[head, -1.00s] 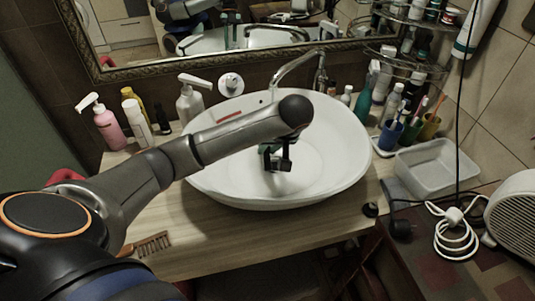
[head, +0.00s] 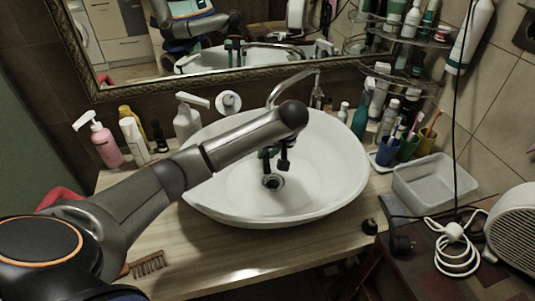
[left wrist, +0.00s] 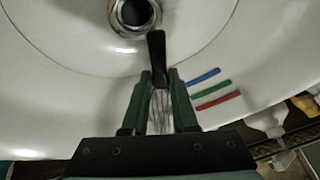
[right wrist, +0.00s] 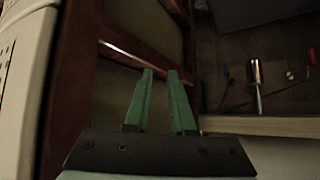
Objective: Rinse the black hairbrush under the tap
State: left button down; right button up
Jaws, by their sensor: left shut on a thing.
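My left gripper (head: 277,153) hangs over the white basin (head: 325,190), below the end of my forearm. In the left wrist view its green fingers (left wrist: 160,80) are shut on a black hairbrush (left wrist: 157,60). A black end points toward the drain, and a greyish part lies between the fingers. In the head view the brush is small, dark and hard to separate from the gripper. The metal tap (head: 290,85) stands behind the basin, its lower part hidden by my arm. I see no water running. My right gripper (right wrist: 160,75) shows only in its wrist view, fingers apart and empty.
Pump bottles (head: 188,115) and a pink bottle (head: 101,142) stand left of the basin. Cups (head: 387,151) and a clear tray (head: 437,182) stand right. A brown brush (head: 148,263) lies at the front left. A shelf rail is beside my right gripper.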

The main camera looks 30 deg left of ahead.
pick_arm(q)
jog(key=shift+d, duration=0.1)
dwell(0.3)
jog(key=shift+w+d, duration=0.3)
jog(key=shift+d, duration=0.15)
jog(key=shift+s+a, duration=0.1)
jog(key=shift+a, duration=0.05)
jog(key=shift+s+a, duration=0.25)
jog(key=shift+a, duration=0.15)
jog(key=shift+s+d, duration=0.65)
jog(key=shift+s, duration=0.5)
jog(key=shift+s+d, duration=0.7)
jog(key=shift+s, duration=0.5)
jog(key=shift+s+d, duration=0.65)
jog(key=shift+s, duration=0.5)
